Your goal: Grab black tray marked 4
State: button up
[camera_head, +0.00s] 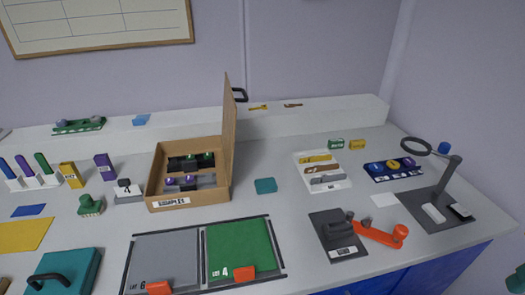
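A cardboard box (190,199) labelled as samples stands open on the bench, left of centre, its lid upright on the right side. Inside lie dark trays: a black one (178,164) at the back with green pieces, and a dark one (188,187) in front with purple pieces. I can read no number on them. A small stand marked 4 (126,190), with a black top, stands left of the box. My gripper is not clearly in view.
Grey mat (160,262) marked 6 and green mat (240,248) marked 4 lie in front, with orange-red tabs. A teal block (265,185) sits right of the box. A magnifier stand (448,190) is at right. A dark teal shape at the lower right edge is unclear.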

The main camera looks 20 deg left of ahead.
aim_at(178, 163)
jog(key=z, duration=0.45)
jog(key=k, duration=1.15)
jog(key=u, duration=1.4)
jog(key=i, duration=0.5)
jog(key=u, duration=0.05)
